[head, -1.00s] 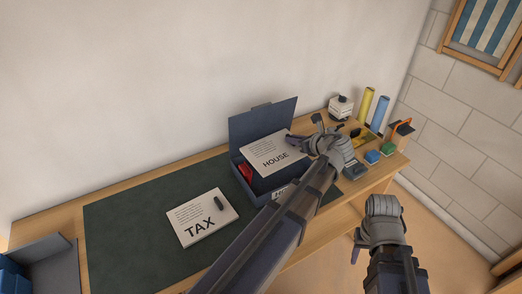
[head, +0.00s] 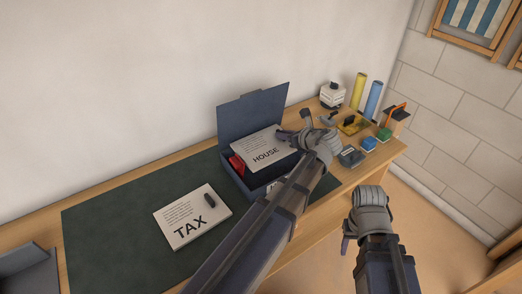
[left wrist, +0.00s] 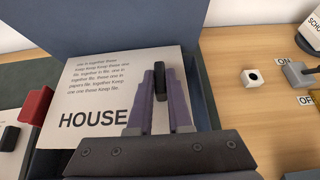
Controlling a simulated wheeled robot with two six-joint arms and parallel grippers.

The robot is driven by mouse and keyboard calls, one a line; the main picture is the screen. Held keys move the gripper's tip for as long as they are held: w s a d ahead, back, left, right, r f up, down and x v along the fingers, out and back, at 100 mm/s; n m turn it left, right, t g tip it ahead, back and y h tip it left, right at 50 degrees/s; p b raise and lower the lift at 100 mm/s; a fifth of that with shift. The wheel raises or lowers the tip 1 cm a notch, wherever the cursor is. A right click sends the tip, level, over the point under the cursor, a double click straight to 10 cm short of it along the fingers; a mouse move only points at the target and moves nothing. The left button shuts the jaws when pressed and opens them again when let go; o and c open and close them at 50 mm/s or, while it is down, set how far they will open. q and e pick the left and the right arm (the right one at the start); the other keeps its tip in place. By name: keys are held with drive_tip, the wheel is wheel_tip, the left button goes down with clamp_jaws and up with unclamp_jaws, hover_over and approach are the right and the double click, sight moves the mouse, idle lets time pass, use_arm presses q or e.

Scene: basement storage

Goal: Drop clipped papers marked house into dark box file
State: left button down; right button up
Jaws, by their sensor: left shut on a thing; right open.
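The white papers marked HOUSE (head: 258,150) are over the open dark box file (head: 253,110), inside its outline as seen from above. I cannot tell whether they touch its floor. My left gripper (head: 290,136) is shut on the black clip (left wrist: 160,82) at the papers' edge; the papers also show in the left wrist view (left wrist: 110,85). The box file's raised lid (left wrist: 120,20) stands behind them. The box's front label is partly hidden by my left arm. My right gripper (head: 348,240) is open and empty, in front of the desk's edge.
Clipped papers marked TAX (head: 193,217) lie on the dark mat (head: 110,220). A red piece (head: 237,166) sits at the box's left side. A grey tray (head: 30,275) stands at lower left.

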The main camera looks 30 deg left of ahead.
use_arm(q)
wheel_tip(320, 180, down, 2)
drive_tip(key=shift+f+b, duration=0.1)
drive_tip(key=shift+b, duration=0.55)
use_arm(e)
wheel_tip(320, 180, down, 2)
drive_tip(key=shift+f, duration=0.1)
use_arm(q)
drive_tip(key=c, duration=0.8)
unclamp_jaws()
drive_tip(key=shift+o, duration=0.2)
drive_tip(key=p+v, duration=0.3)
drive_tip(key=v, duration=0.3)
drive_tip(key=shift+s+d+r, duration=0.1)
drive_tip(key=shift+d+r, duration=0.05)
drive_tip(key=shift+r, duration=0.15)
drive_tip(key=shift+s+d+r+p, duration=0.2)
drive_tip(key=shift+s+d+p, duration=0.1)
drive_tip(key=shift+d+p, duration=0.2)
use_arm(e)
wheel_tip(320, 180, up, 4)
drive_tip(key=shift+f, duration=0.1)
use_arm(q)
drive_tip(key=shift+d, duration=0.1)
use_arm(e)
drive_tip(key=shift+d, duration=0.1)
